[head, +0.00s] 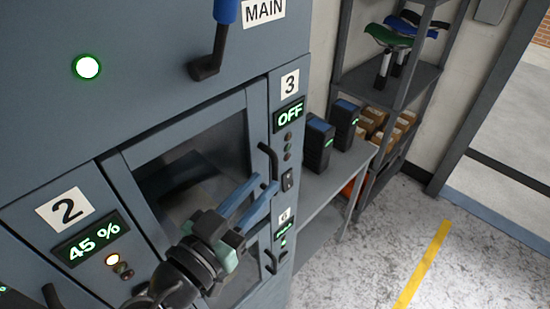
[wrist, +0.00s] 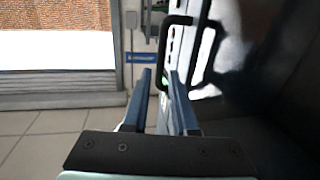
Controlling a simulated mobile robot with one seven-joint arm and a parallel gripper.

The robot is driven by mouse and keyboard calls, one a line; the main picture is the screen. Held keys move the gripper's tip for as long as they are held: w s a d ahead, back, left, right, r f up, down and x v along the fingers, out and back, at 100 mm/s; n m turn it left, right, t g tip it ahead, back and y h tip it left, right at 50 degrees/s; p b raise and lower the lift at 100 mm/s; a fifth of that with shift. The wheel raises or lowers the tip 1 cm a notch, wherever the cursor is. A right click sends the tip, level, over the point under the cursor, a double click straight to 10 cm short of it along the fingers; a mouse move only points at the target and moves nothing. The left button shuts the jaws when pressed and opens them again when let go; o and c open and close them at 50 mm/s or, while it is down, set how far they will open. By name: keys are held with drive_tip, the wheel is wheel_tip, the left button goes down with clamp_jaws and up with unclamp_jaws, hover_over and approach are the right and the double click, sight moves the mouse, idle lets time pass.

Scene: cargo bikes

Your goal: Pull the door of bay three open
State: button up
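The door of bay three (head: 120,178) is a grey frame around a dark window, and it looks shut. Its black bar handle (head: 266,158) stands upright at the door's right edge, beside the "3" label (head: 289,84) and a display reading OFF (head: 290,114). My gripper (head: 266,185) is open, its two blue fingers reaching across the window to the handle's lower end. In the wrist view the handle (wrist: 164,50) shows in line with the gap between the fingertips (wrist: 159,75). I cannot tell whether they touch it.
Bay two (head: 62,208), reading 45 %, is at lower left. A lever with a blue grip (head: 213,48) hangs above the door. To the right, a bench (head: 338,180) carries dark battery packs (head: 318,145). A shelf rack (head: 420,75) stands behind. Floor at right is clear.

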sight(273, 173)
drive_tip(key=p+x, duration=0.1)
drive_tip(key=x, duration=0.3)
drive_tip(key=shift+r, duration=0.15)
drive_tip(key=shift+w+d, duration=0.3)
drive_tip(key=shift+w, duration=0.2)
clamp_jaws()
idle(0.9)
